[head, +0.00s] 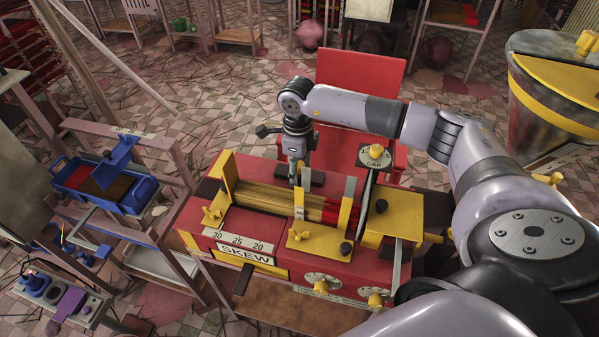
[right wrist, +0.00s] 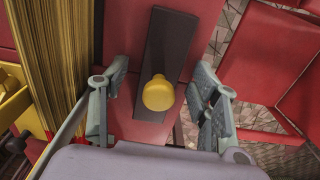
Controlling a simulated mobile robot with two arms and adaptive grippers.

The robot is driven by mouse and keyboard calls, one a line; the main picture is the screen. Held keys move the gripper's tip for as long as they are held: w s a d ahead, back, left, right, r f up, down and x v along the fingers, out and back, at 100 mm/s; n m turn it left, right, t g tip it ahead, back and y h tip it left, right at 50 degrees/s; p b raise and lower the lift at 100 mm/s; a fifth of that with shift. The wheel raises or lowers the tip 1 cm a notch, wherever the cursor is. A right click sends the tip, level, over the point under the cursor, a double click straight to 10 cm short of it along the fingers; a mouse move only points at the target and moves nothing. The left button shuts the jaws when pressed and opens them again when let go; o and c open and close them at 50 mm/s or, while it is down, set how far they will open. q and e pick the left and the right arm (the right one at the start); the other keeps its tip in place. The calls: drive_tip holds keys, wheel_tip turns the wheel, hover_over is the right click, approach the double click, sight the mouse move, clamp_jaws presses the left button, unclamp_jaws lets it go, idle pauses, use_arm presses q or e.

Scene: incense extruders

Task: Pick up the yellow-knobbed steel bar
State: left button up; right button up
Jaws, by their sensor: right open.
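The yellow-knobbed steel bar (right wrist: 167,50) is a dark flat bar with a round yellow knob (right wrist: 158,93) on top. It lies on a red surface of the machine, beside the bundle of yellow sticks. In the head view a dark piece of it (head: 314,179) shows behind the sticks, and its knob is hidden by my gripper. My right gripper (head: 298,178) points down over the bar. In the right wrist view the gripper (right wrist: 158,98) is open, with one finger on each side of the knob and gaps between. My left gripper is not in view.
The red and yellow SKEW machine (head: 235,240) holds yellow and red sticks (head: 265,195) in front of the gripper. A red chair (head: 360,75) stands behind. A yellow-banded drum (head: 565,105) is at the right. A rack with a blue tray (head: 140,198) is at the left.

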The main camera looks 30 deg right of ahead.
drive_tip(key=shift+c, duration=0.4)
clamp_jaws()
drive_tip(key=shift+r, duration=0.1)
idle(0.3)
